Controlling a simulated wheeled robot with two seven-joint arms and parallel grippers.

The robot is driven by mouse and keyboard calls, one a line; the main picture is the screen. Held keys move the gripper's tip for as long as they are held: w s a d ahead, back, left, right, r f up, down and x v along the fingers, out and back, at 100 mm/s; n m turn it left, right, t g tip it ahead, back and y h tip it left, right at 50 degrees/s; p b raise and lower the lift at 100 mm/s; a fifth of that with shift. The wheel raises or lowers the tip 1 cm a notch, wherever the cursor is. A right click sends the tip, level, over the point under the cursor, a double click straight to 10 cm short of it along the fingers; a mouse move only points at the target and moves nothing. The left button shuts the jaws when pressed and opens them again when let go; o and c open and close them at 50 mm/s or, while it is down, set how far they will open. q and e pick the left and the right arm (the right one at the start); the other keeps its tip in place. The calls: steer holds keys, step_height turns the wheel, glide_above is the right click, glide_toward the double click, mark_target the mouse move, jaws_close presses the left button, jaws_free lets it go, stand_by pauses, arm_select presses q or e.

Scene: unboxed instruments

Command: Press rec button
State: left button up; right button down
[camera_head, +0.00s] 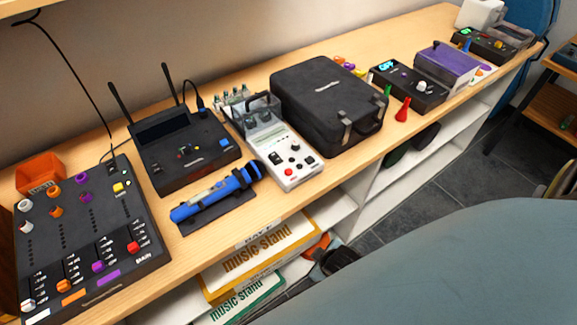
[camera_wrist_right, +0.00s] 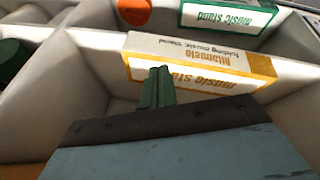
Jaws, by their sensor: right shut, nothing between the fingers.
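Several devices with buttons stand on the wooden shelf top in the head view, and no rec label is readable. A white device (camera_head: 293,173) with a red button (camera_head: 289,171) stands at the middle. A black mixer (camera_head: 100,230) with coloured knobs and faders stands at the left. A black box with two antennas (camera_head: 190,160) has small coloured buttons. A black device with a lit display (camera_head: 408,85) is farther right. My right gripper (camera_wrist_right: 157,88) has green fingers closed together with nothing between them. It is by the lower shelf compartments, apart from the devices. My left gripper is not in view.
A blue cylindrical thing (camera_head: 215,195) lies on a dark base at the front edge. A black case (camera_head: 325,100) stands right of the white device. Music stand boxes (camera_wrist_right: 190,65) lie in the compartments below, with an orange item (camera_wrist_right: 132,10) nearby.

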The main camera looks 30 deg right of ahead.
steer(key=w+r+n+t, duration=0.1)
steer(key=w+r+t, duration=0.1)
steer(key=r, duration=0.6)
steer(key=w+d+r+n+t+h+p, duration=0.1)
steer(key=w+r+t, duration=0.1)
steer(key=w+r, duration=0.3)
steer(key=w+r+n+t+p, duration=0.1)
steer(key=w+r+t, duration=0.1)
steer(key=r, duration=1)
steer(key=shift+w+d+r+n, duration=0.15)
steer(key=shift+w+r+n, duration=0.2)
steer(key=shift+w, duration=0.45)
steer(key=w+a+r+n+t+y, duration=0.3)
steer(key=a+r+n+y, duration=0.3)
steer(key=r+n, duration=0.55)
steer(key=w+a+r+n+t+y, duration=0.2)
steer(key=w+a+r+n+y, duration=0.4)
steer(key=n, duration=0.9)
steer(key=s+d+f+n+g+h, duration=0.1)
steer(key=s+d+f+n+g, duration=0.1)
steer(key=n, duration=0.7)
steer(key=s+d+f+n+g+h, duration=0.2)
steer(key=d+f+n+g, duration=0.3)
steer(key=d+n+g, duration=0.2)
steer(key=d+n, duration=0.2)
steer(key=n, duration=0.1)
steer(key=shift+f+n+h+p, duration=0.3)
